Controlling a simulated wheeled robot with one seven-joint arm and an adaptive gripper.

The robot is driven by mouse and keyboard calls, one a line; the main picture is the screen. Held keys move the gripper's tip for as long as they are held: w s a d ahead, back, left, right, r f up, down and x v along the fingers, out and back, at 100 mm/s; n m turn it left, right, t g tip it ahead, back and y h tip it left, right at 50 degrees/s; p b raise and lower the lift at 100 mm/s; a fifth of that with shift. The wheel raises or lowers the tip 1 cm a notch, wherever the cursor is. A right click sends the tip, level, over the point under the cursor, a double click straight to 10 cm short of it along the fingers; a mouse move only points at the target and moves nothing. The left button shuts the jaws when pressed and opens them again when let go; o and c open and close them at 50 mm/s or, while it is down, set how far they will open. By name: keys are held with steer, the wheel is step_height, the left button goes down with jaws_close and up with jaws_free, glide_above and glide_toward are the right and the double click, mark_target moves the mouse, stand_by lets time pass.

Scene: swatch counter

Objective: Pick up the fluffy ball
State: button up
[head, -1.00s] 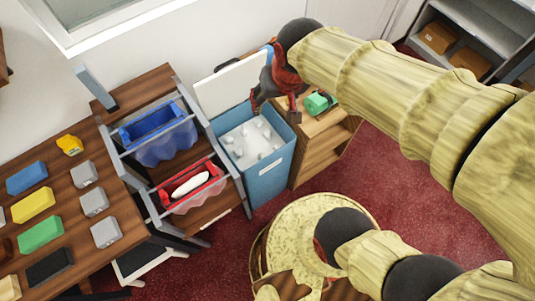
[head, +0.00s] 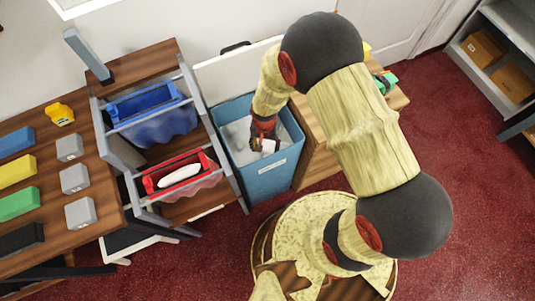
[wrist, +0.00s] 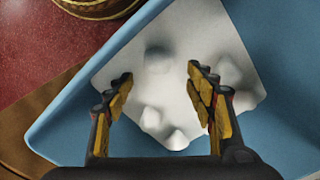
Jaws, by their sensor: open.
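My gripper (head: 264,146) is over the open blue bin (head: 270,181), pointing down into it. In the wrist view my gripper (wrist: 160,92) is open, its two yellow-padded fingers apart with nothing held between them. Below the fingers lies a white surface (wrist: 200,30) with several pale bumps, inside the blue walls. One rounded, greyish bump (wrist: 158,58) lies ahead of the gap between the fingertips; I cannot tell whether it is the fluffy ball. No other thing is clearly a fluffy ball. My arm hides part of the bin's inside in the head view.
Left of the bin, a rack holds a blue tray (head: 154,124) and a red tray (head: 150,187) with a white oblong thing (head: 180,174). A wooden cabinet (head: 318,165) stands close on the right. Colored blocks and a yellow object (head: 60,113) are on the left counter.

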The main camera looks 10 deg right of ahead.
mark_target(266, 151)
steer(key=f+b, duration=0.1)
steer(key=f, duration=0.2)
steer(key=f+b, duration=0.2)
steer(key=f, duration=0.1)
steer(key=shift+s+d, duration=0.1)
steer(key=shift+d, duration=0.1)
steer(key=shift+r, duration=0.1)
steer(key=shift+c, duration=1.4)
steer(key=c, duration=0.5)
